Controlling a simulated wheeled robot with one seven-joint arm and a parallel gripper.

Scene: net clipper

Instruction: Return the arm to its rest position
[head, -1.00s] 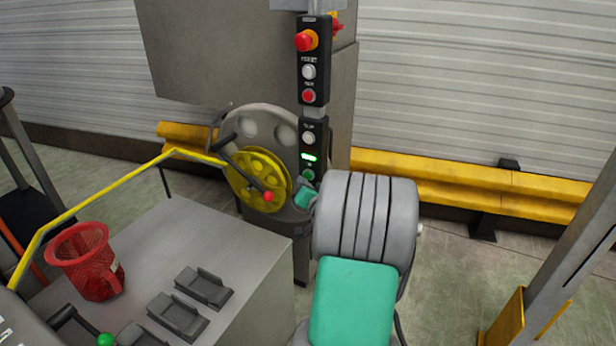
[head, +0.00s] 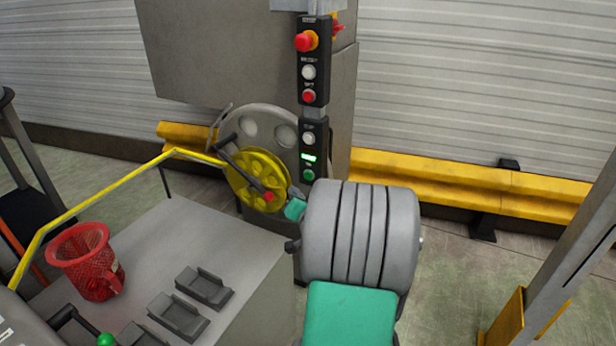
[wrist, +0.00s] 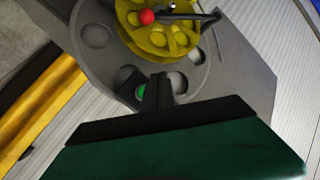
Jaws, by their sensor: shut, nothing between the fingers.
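My gripper shows in the wrist view (wrist: 163,82) as dark fingers closed together beyond a green and black body. It is empty and points toward a grey disc (wrist: 195,78) with a yellow handwheel (wrist: 158,30). In the head view my grey and teal arm reaches up from the bottom, right of centre. A small teal part of it shows beside the yellow handwheel (head: 256,178); the fingertips are hidden there. The control column (head: 312,65) stands just above my arm, with red, white and green buttons. A gap shows between the teal part and the green button (head: 308,174).
A grey cabinet (head: 160,245) fills the lower left, with a red mesh basket (head: 88,262) and dark holders (head: 204,287) on top. A yellow rail (head: 95,205) runs along its edge. A yellow barrier (head: 480,195) lines the wall. A post stands at right (head: 575,265).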

